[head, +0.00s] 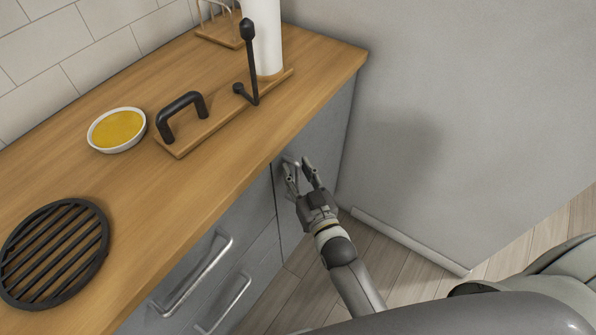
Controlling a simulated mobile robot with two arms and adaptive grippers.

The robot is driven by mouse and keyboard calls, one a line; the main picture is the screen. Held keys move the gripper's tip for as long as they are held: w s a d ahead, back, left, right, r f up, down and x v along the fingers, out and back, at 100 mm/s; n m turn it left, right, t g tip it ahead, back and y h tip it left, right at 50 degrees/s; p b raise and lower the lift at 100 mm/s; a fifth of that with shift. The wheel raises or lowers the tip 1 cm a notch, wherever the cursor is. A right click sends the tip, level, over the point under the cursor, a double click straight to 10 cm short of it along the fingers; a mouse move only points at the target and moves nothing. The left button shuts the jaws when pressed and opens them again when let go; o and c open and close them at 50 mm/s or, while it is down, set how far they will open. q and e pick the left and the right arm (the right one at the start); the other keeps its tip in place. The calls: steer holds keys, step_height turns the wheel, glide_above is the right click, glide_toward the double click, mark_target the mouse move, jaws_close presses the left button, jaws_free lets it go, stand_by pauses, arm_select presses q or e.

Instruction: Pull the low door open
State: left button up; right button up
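The low grey door (322,138) is at the far right end of the cabinet under the wooden worktop, beside the grey wall. It looks closed, flush with the cabinet front. A pale metal handle (290,161) shows near its upper left edge, partly hidden by my fingers. My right gripper (298,171) is at this handle with its two fingers apart. I cannot tell whether the fingers touch the handle. My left gripper is not in view.
Drawers with bar handles (196,273) are left of the door. The worktop (150,195) holds a black round trivet (55,252), a bowl of yellow content (117,130) and a wooden board with a black handle (181,107). The grey wall (440,120) stands close on the right.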

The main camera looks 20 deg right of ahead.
steer(key=shift+w, duration=0.1)
steer(key=shift+c, duration=0.4)
jaws_close()
steer(key=shift+d, duration=0.1)
